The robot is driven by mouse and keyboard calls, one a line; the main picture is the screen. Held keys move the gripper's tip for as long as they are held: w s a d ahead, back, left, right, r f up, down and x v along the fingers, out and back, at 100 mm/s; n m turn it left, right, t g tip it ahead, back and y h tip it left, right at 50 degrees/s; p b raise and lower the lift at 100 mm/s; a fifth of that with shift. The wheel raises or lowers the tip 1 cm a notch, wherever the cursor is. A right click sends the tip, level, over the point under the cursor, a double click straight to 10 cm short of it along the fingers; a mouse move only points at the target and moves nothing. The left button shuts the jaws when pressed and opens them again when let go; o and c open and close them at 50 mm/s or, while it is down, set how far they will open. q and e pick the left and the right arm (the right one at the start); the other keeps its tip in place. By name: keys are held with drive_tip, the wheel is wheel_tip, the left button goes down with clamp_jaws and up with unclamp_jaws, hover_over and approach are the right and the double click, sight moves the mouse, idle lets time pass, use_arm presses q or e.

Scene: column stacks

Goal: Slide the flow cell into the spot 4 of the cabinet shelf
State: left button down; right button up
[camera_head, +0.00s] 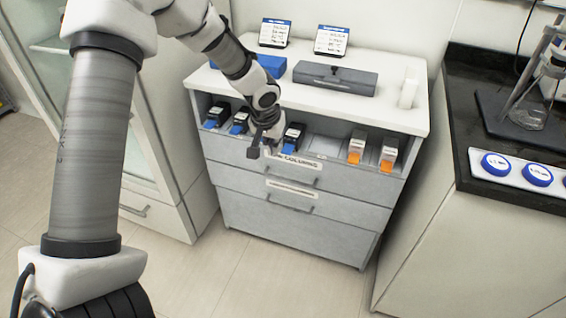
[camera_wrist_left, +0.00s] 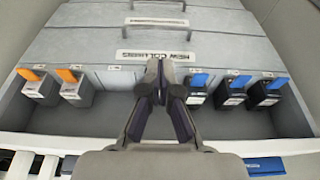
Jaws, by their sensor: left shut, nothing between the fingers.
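The cabinet shelf (camera_head: 324,150) is an open recess at the top front of a grey cabinet. In it stand black cartridges with blue fronts (camera_head: 292,137) on the left and two white ones with orange fronts (camera_head: 388,155) on the right. The wrist view shows blue-fronted ones (camera_wrist_left: 231,93) at right and orange-fronted ones (camera_wrist_left: 75,88) at left. I cannot tell which is the flow cell or read spot 4. My left gripper (camera_head: 262,150) is shut and empty in front of the row (camera_wrist_left: 161,72), hiding part of it. My right gripper is not in view.
Drawers with handles lie below the shelf. A dark counter (camera_head: 505,145) with blue-topped round items stands at right.

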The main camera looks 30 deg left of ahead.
sight(292, 141)
use_arm(q)
drive_tip(key=w+a+f+p, duration=0.1)
drive_tip(key=w+f, duration=0.5)
drive_tip(key=f, duration=0.3)
drive_tip(key=shift+w+a+f, duration=0.25)
drive_tip(key=shift+w+f, duration=0.05)
drive_tip(key=shift+w, duration=0.1)
